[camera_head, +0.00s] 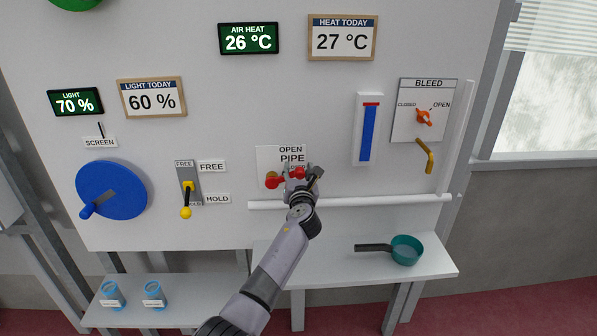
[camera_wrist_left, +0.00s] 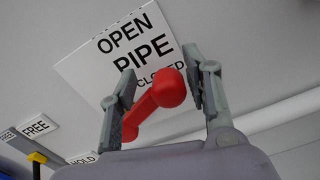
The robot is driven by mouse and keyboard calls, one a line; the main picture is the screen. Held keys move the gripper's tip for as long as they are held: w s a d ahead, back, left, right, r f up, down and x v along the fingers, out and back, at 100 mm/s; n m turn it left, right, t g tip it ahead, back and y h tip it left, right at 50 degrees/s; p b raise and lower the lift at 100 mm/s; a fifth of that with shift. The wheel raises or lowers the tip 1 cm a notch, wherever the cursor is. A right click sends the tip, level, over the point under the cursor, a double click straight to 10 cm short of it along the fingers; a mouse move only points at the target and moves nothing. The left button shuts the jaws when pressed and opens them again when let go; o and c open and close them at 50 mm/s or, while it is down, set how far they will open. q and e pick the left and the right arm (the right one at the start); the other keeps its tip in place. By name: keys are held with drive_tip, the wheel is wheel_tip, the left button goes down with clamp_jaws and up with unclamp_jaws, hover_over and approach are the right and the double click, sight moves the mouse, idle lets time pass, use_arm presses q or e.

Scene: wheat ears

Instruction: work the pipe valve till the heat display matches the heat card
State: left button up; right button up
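The air heat display (camera_head: 249,39) reads 26 °C. The heat card (camera_head: 342,40), marked HEAT TODAY, reads 27 °C. The red pipe valve handle (camera_head: 273,182) is on the board below the OPEN PIPE label (camera_head: 285,156), partly hidden by my left gripper (camera_head: 301,177). In the left wrist view, the handle (camera_wrist_left: 166,90) lies slanted between the two fingers of my left gripper (camera_wrist_left: 163,75). The fingers are apart, with a gap between the handle's knob and the right finger. Whether the left finger touches the handle is unclear. My right gripper is not in view.
A blue wheel (camera_head: 112,190) and a yellow-knobbed lever (camera_head: 187,195) are left of the valve. A white pipe (camera_head: 365,202) runs below. A green pan (camera_head: 406,250) sits on the shelf.

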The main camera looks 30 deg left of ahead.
use_arm(q)
drive_tip(key=shift+r, duration=0.15)
drive_tip(key=shift+s+d, duration=0.1)
drive_tip(key=shift+d, duration=0.05)
drive_tip(key=v, duration=1.1)
drive_tip(key=shift+s, duration=0.4)
drive_tip(key=shift+d, duration=0.1)
drive_tip(key=shift+c, duration=0.2)
